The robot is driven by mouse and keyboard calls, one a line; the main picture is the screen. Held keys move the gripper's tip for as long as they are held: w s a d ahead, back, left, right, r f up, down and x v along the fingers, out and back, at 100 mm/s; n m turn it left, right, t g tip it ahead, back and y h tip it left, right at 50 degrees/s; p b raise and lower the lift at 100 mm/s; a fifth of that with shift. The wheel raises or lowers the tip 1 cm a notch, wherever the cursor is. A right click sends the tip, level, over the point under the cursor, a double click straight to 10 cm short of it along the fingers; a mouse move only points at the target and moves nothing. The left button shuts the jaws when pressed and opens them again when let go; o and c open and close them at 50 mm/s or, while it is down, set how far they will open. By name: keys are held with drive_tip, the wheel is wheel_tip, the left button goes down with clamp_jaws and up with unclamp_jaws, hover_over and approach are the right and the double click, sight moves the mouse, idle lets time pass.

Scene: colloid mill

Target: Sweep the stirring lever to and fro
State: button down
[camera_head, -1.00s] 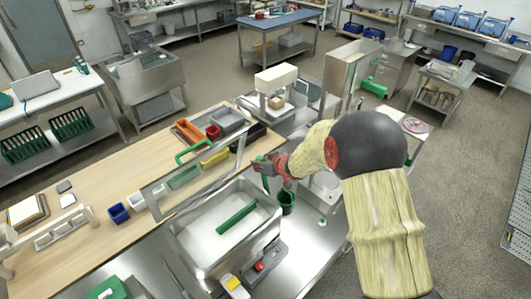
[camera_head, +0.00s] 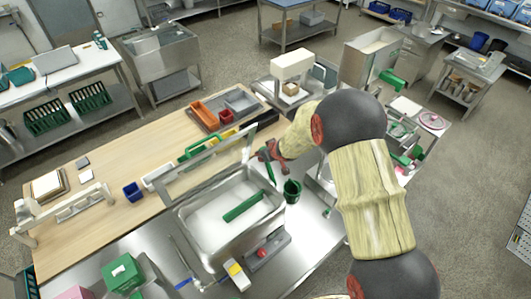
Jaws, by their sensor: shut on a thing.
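My gripper (camera_head: 269,151), red and grey, is shut at the upper end of a short green handle (camera_head: 270,171), which looks like the stirring lever. The handle stands tilted by the right rear corner of an open steel tank (camera_head: 186,225). The fingers are small in the picture and partly hidden by my wrist, so the exact contact is unclear. The handle's lower end and its mounting are hard to make out.
A green bar (camera_head: 245,206) lies across the tank. A dark green cup (camera_head: 292,190) stands close to its right. A framed panel (camera_head: 208,168) rises behind the tank. Orange and grey trays (camera_head: 238,101) lie on the wooden bench. A white-headed machine (camera_head: 292,66) stands behind my gripper.

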drive_tip(key=c, duration=1.5)
unclamp_jaws()
drive_tip(key=shift+w, duration=0.1)
drive_tip(key=v, duration=1.2)
drive_tip(key=shift+f, duration=0.1)
